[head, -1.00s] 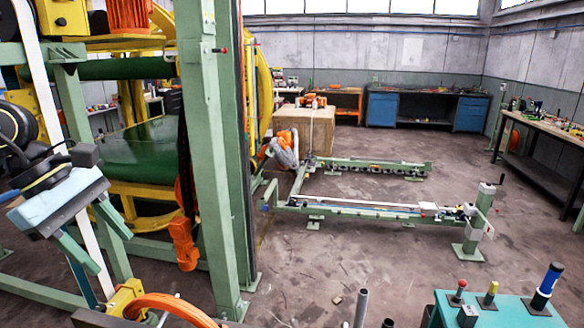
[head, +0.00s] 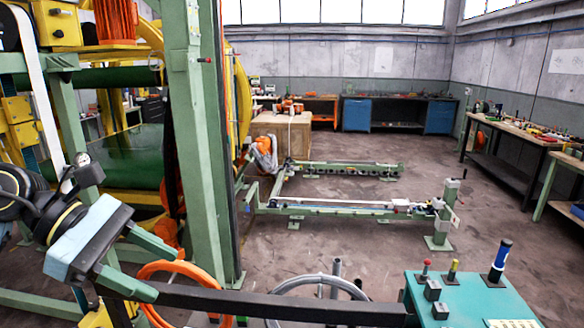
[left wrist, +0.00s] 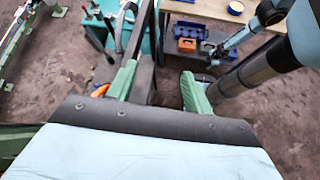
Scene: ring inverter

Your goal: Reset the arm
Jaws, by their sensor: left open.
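My left gripper (head: 139,266) is at the lower left of the head view, with its light blue palm and two green fingers spread apart. Nothing shows held between the fingers. In the left wrist view its fingers (left wrist: 158,88) stand apart, with a dark bar (left wrist: 144,78) and the floor behind them. A black wrist with a light blue part (left wrist: 240,36) at the upper right of that view looks like my right gripper. Its jaws are not clear there, and it does not show in the head view.
A long dark bar (head: 270,303) crosses the lower head view. An orange ring (head: 150,272) and a grey ring (head: 285,285) are near it. A teal control stand (head: 465,292) is at lower right. The green machine frame (head: 196,150) rises close on the left. Open floor lies beyond.

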